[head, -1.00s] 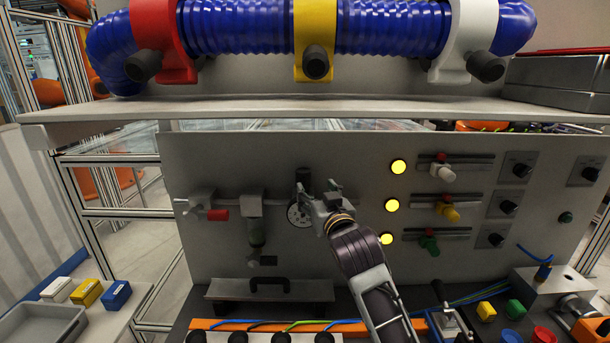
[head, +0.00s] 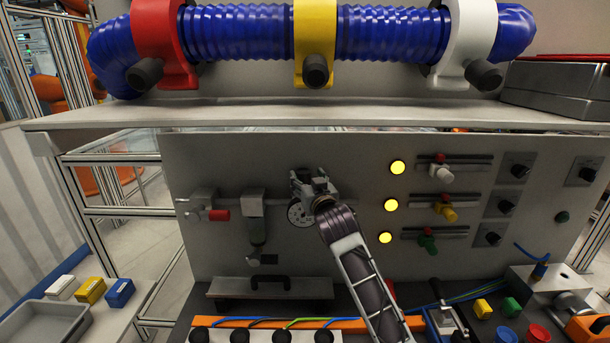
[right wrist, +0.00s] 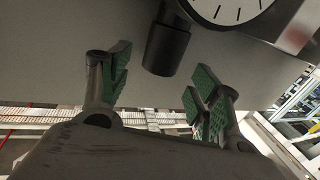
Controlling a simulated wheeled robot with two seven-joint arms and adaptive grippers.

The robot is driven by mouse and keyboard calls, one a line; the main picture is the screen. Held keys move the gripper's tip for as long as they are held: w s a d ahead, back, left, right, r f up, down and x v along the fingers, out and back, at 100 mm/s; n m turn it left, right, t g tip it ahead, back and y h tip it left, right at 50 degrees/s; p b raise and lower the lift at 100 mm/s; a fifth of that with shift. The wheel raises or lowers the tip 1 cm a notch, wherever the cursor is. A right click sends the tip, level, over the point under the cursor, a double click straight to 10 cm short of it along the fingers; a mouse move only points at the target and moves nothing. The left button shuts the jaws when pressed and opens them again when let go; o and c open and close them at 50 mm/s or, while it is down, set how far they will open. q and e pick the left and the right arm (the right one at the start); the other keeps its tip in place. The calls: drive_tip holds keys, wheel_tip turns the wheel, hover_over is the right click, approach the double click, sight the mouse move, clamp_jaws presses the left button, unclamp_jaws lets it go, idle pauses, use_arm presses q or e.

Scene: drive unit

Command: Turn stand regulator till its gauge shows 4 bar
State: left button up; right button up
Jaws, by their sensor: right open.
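The stand regulator is on the upright grey panel, with its round white gauge (head: 298,215) partly showing below my right gripper (head: 307,180) in the head view. The gripper covers the regulator's knob there. In the right wrist view the black knob (right wrist: 167,42) stands between the two green-padded fingers of my right gripper (right wrist: 160,82). The fingers are open, with a gap on each side of the knob. Only part of the gauge face (right wrist: 230,10) shows at the top, and no needle reading can be made out. My left gripper is not in view.
A filter unit (head: 254,222) and a red-handled valve (head: 218,215) are left of the regulator. Yellow lamps (head: 398,167) and sliders are to the right. A shelf (head: 330,113) with a blue hose (head: 240,30) overhangs above. A black-handled cover (head: 270,288) is below.

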sight(305, 176)
drive_tip(key=shift+p+x, duration=0.35)
drive_tip(key=shift+x, duration=1.2)
drive_tip(key=c, duration=1)
drive_tip(key=shift+c, duration=0.2)
